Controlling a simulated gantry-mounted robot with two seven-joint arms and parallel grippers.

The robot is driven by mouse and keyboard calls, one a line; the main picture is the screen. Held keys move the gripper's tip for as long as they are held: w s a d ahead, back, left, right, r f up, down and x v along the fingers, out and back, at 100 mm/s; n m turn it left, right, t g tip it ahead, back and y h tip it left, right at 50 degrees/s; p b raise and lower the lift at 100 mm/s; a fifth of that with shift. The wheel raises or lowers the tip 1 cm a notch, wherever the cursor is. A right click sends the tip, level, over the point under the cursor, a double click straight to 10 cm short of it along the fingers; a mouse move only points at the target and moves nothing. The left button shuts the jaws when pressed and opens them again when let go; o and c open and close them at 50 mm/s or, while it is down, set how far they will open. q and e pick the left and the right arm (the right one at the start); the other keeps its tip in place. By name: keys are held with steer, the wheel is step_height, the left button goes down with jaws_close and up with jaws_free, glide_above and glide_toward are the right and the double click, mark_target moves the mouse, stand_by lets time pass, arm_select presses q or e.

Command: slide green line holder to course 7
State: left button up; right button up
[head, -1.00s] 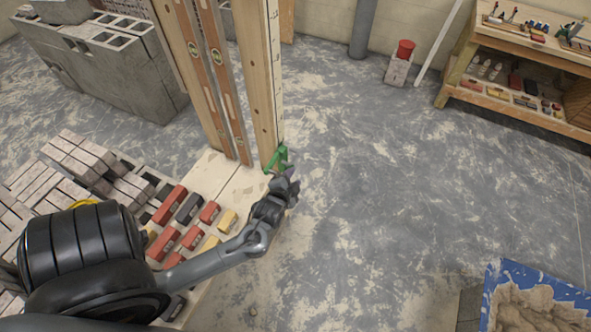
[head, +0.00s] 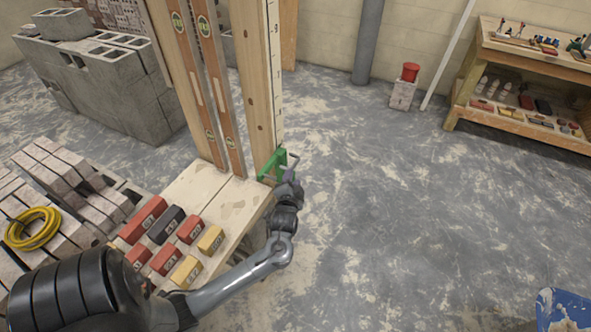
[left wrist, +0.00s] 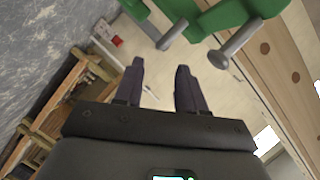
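The green line holder (head: 273,166) sits around the foot of the marked wooden post (head: 262,90), just above the pale board. Its green body (left wrist: 232,14) and two grey screws with round heads show close up at the top of the left wrist view. My left gripper (head: 292,178) is at the holder's right side in the head view. In the left wrist view the two dark fingers (left wrist: 160,72) are apart with nothing between them, just short of the screws. Whether a fingertip touches the holder I cannot tell. My right gripper is not in view.
Two spirit levels (head: 213,85) stand left of the marked post. Red, black and yellow blocks (head: 172,224) lie on the board (head: 236,200). Grey brick stacks and a yellow coil (head: 33,228) are at left. A shelf (head: 520,85) stands far right. The floor (head: 420,210) between is open.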

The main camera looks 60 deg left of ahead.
mark_target(296, 163)
arm_select(q)
steer(key=b+x, duration=0.2)
steer(key=x, duration=0.6)
steer(key=shift+w+a+b, duration=0.2)
steer(key=shift+b, duration=0.2)
steer(key=shift+x, duration=0.85)
steer(key=shift+c, duration=0.3)
jaws_close()
steer(key=shift+d+f, duration=0.1)
